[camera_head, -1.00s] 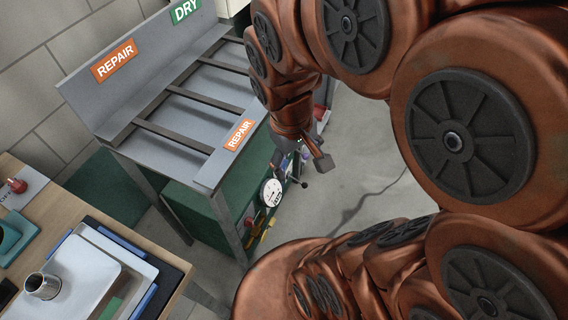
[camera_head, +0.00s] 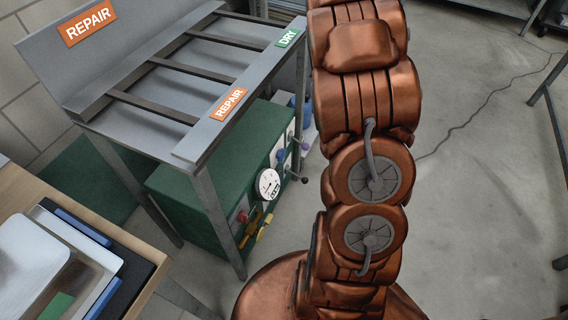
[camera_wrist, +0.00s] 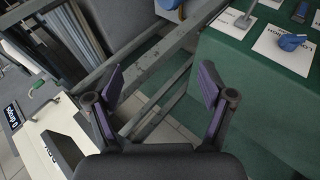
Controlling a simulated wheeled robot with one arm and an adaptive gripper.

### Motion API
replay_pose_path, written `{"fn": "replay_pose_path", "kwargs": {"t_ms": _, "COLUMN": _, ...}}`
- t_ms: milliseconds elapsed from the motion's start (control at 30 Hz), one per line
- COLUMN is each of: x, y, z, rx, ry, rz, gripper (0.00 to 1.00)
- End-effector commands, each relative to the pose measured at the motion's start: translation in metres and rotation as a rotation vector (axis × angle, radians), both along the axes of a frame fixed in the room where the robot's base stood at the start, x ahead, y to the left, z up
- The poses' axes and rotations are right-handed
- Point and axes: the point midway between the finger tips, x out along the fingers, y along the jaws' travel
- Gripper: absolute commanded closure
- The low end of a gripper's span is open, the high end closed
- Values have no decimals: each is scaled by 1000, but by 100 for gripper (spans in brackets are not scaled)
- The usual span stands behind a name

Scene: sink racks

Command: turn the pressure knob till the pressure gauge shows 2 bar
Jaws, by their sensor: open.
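The round white pressure gauge (camera_head: 269,183) is on the end panel of a green cabinet under the rack in the head view. Its reading is too small to tell. A blue knob (camera_head: 281,155) sits right of and above it on the panel, and a black lever with a ball end (camera_head: 300,178) sticks out nearby. Which control is the pressure knob cannot be told. In the wrist view, a blue knob (camera_wrist: 291,41) on a white plate is at upper right, beyond my right finger. My gripper (camera_wrist: 160,78) is open and empty, with its fingers wide apart. The head view does not show it.
A grey rack (camera_head: 190,165) marked REPAIR and DRY stands over the green cabinet (camera_head: 175,195). A red control (camera_head: 242,216) and yellow handles (camera_head: 263,229) are low on the panel. A wooden table (camera_head: 130,240) is at lower left. Floor at right is mostly clear, with a cable (camera_head: 480,110).

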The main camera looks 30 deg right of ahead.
Motion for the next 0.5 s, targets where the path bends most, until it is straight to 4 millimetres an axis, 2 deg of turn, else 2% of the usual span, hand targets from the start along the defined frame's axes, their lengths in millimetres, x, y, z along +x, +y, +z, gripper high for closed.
{"fn": "replay_pose_path", "kwargs": {"t_ms": 33, "x": 4, "y": -8, "z": -30, "rx": 2, "ry": -8, "rz": 42, "gripper": 19}}
{"fn": "replay_pose_path", "kwargs": {"t_ms": 200, "x": 17, "y": -17, "z": -97, "rx": 21, "ry": -64, "rz": 215, "gripper": 19}}
{"fn": "replay_pose_path", "kwargs": {"t_ms": 367, "x": 21, "y": -10, "z": -158, "rx": 67, "ry": -142, "rz": 379, "gripper": 19}}
{"fn": "replay_pose_path", "kwargs": {"t_ms": 500, "x": 15, "y": 4, "z": -207, "rx": 127, "ry": -232, "rz": 510, "gripper": 19}}
